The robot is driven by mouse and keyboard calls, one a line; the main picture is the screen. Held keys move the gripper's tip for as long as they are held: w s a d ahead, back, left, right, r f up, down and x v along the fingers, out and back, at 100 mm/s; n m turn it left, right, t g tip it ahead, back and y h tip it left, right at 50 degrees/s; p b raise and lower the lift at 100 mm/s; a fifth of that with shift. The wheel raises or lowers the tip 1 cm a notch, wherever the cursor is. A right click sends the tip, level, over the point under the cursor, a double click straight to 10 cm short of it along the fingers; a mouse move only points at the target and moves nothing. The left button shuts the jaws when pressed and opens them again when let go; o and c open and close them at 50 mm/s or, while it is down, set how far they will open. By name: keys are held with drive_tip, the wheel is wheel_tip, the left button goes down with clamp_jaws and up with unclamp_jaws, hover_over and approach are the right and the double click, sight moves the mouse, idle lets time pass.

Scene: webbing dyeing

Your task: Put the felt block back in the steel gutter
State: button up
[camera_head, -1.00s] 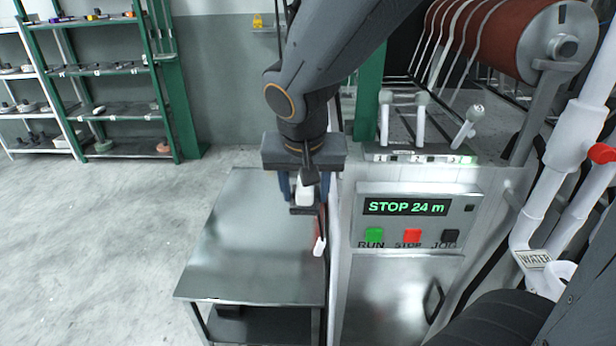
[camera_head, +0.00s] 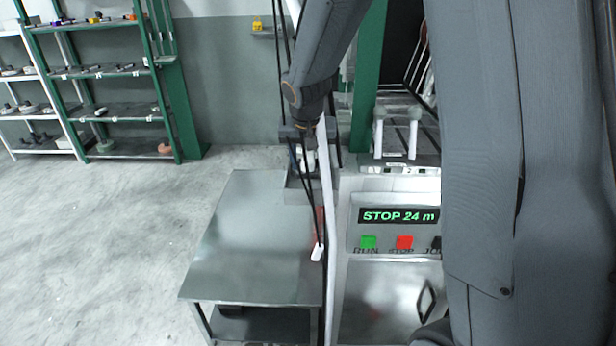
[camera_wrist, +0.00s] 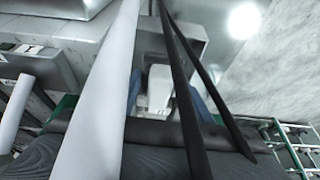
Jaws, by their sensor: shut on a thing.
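My gripper (camera_head: 302,160) is at the back right end of the steel table, beside the machine. Its blue fingers are shut on a pale block that looks like the felt block (camera_wrist: 160,88); the wrist view shows it between both fingers. A grey steel piece (camera_head: 297,193), perhaps the steel gutter, lies just under the gripper at the table's back edge. In the wrist view a grey channel-like edge (camera_wrist: 190,30) shows beyond the block. I cannot tell whether the block touches it. A white pole and dark straps partly hide the gripper.
The steel table (camera_head: 245,240) has a clear top. A white-ended tool (camera_head: 318,252) hangs at its right edge. The white pole (camera_head: 327,185) and dark straps pass close to my gripper. The machine's control panel (camera_head: 398,225) stands right. Green shelves (camera_head: 115,112) stand far left.

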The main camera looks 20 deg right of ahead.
sight(307, 168)
wheel_tip(307, 168, down, 6)
drive_tip(key=shift+s+f, duration=0.1)
drive_tip(key=shift+s, duration=0.05)
drive_tip(key=o, duration=0.9)
drive_tip(key=b+v, duration=0.1)
drive_tip(key=v, duration=1)
drive_tip(key=shift+b, duration=0.3)
drive_tip(key=shift+a+r, duration=0.1)
drive_tip(key=shift+r, duration=0.2)
drive_tip(key=shift+s, duration=0.3)
drive_tip(key=s+f+n+g, duration=0.1)
drive_tip(key=s+f, duration=0.2)
drive_tip(key=s, duration=0.3)
drive_tip(key=s+f+n+g+y, duration=0.1)
drive_tip(key=s+f, duration=0.2)
drive_tip(key=s, duration=0.4)
drive_tip(key=s+d+f+n+g, duration=0.1)
drive_tip(key=s+f, duration=0.2)
drive_tip(key=s, duration=0.3)
drive_tip(key=shift+s+n, duration=0.2)
drive_tip(key=shift+n, duration=0.1)
